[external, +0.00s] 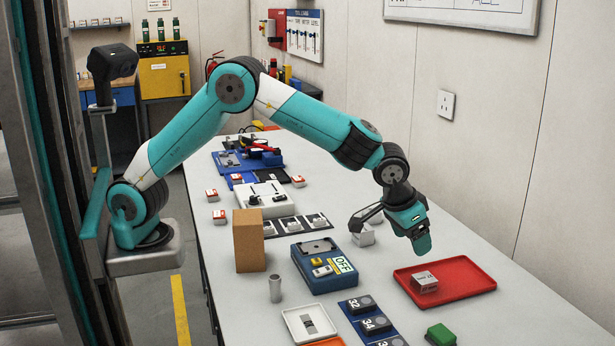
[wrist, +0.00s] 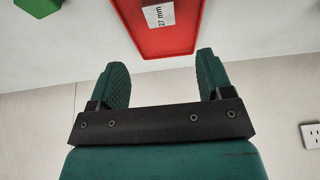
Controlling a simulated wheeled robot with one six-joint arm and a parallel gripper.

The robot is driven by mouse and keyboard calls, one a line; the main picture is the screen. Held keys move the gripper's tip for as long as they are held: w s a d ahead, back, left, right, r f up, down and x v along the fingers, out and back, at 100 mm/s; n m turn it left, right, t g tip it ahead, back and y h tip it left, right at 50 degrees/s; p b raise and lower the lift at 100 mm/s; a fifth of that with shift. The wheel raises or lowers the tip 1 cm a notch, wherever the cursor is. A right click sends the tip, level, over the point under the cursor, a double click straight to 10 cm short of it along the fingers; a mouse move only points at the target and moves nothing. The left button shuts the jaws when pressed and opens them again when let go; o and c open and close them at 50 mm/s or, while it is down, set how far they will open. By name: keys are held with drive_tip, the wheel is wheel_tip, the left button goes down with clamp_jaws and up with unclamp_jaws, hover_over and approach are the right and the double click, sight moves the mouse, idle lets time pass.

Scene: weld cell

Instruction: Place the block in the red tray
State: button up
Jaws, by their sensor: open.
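The red tray (external: 463,287) lies on the right of the table. A pale metal block (external: 424,282) with a label sits in its left part. In the wrist view the red tray (wrist: 165,40) is at the top, and the block (wrist: 159,15) shows a "27 mm" label, cut off by the upper edge. My gripper (external: 421,243) is above and behind the tray, apart from the block. In the wrist view my gripper's green fingers (wrist: 165,75) stand wide apart with nothing between them. Another pale block (external: 362,236) stands on the table left of my gripper, partly hidden.
A blue box (external: 325,279), a brown block (external: 249,240) and a metal cylinder (external: 275,288) stand left of the tray. A numbered blue rack (external: 372,322) and a green block (external: 440,335) are in front. The table right of the tray is clear, with a wall beyond.

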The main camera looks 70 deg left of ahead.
drive_tip(key=s+a+r+n+g+y, duration=0.15)
drive_tip(key=s+a+r, duration=0.35)
drive_tip(key=a, duration=0.8)
drive_tip(key=s+a+r+n+y, duration=0.1)
drive_tip(key=s+a+r+n, duration=0.15)
drive_tip(key=s+a, duration=0.75)
drive_tip(key=s+a+n+g+y, duration=0.1)
drive_tip(key=s+a, duration=0.7)
drive_tip(key=s, duration=0.2)
drive_tip(key=s+a+n+g, duration=0.2)
drive_tip(key=s+a, duration=0.6)
drive_tip(key=s, duration=0.3)
drive_tip(key=shift+a+y, duration=0.2)
drive_tip(key=shift+y, duration=0.15)
